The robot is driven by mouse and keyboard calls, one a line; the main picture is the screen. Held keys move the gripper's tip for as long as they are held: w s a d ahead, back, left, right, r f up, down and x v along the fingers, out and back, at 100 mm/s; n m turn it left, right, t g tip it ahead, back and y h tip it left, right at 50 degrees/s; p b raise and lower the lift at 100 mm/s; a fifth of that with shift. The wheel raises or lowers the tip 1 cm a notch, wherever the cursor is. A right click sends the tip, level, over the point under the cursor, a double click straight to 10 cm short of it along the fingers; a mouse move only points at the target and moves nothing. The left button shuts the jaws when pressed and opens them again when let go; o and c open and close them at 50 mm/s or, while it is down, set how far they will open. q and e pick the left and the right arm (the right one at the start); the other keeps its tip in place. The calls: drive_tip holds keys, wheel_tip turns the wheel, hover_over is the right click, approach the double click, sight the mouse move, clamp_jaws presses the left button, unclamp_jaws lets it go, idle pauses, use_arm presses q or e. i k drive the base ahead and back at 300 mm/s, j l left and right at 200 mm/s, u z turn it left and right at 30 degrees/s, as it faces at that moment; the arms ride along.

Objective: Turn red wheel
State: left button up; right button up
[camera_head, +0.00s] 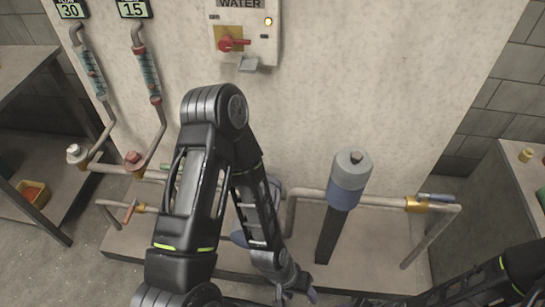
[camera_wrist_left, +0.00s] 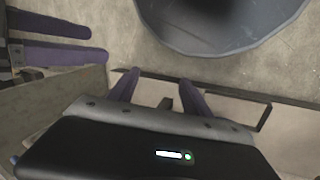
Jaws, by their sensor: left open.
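A small red wheel (camera_head: 134,160) sits at the foot of the gauge pipe under the "15" display, at the left of the wall panel in the head view. My left arm crosses the middle of that view. My left gripper (camera_head: 297,292) hangs low near the bottom edge, right of and well apart from the wheel. In the left wrist view its two purple fingers (camera_wrist_left: 160,88) are apart with nothing between them. Two more purple fingers, seemingly of my right gripper (camera_wrist_left: 60,40), show at that view's left edge with a small gap between them.
A white wheel (camera_head: 77,153) stands left of the red one. A WATER box (camera_head: 262,48) with a red switch is on the wall. A grey-blue cylinder (camera_head: 350,180) and a pipe with a blue-handled valve (camera_head: 418,203) stand right. Tables flank the panel.

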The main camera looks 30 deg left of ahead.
sight(134, 161)
drive_tip(key=u, duration=2.1)
